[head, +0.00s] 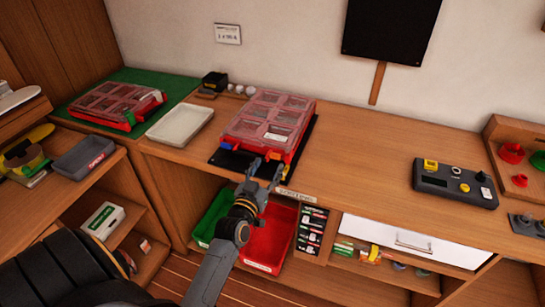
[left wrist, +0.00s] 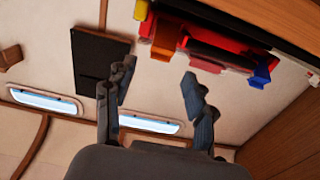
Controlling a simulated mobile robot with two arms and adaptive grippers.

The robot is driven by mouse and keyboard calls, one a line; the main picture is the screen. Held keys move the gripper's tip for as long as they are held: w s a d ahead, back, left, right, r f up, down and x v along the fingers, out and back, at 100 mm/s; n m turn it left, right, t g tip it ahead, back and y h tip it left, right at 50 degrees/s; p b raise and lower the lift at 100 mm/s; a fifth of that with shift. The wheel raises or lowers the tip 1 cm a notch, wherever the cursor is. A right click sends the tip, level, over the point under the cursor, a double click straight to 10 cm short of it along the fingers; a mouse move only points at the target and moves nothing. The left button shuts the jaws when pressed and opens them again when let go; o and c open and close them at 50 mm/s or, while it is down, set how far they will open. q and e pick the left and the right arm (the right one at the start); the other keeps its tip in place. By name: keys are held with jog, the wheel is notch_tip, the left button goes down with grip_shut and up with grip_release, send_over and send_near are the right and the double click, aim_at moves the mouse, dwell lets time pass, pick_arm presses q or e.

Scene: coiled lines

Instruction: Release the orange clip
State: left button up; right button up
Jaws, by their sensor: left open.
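A red organizer case with a clear lid (head: 268,112) lies on a dark mat on the counter. On its front edge are a blue clip (head: 227,146) at the left and a small orange clip (head: 288,157) at the right. My left gripper (head: 267,167) is open and empty just in front of that edge, its fingers pointing at the case. In the left wrist view the orange clip (left wrist: 163,41) hangs on the red edge beyond the open fingers (left wrist: 159,72), apart from them. A yellow clip (left wrist: 141,10) and the blue clip (left wrist: 262,72) also show there.
A second red case (head: 115,103) lies on a green mat at the left, with a white tray (head: 181,124) beside it. Below the counter are a green bin (head: 212,215) and a red bin (head: 270,240). A control box (head: 455,185) stands at the right; the counter between is clear.

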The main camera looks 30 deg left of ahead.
aim_at(275, 155)
pick_arm(q)
jog(key=shift+x, duration=2.2)
pick_arm(e)
jog(key=shift+w+d+r, duration=0.15)
jog(key=shift+d+r, duration=0.15)
jog(key=shift+d, duration=0.25)
pick_arm(q)
jog(key=shift+c, duration=0.2)
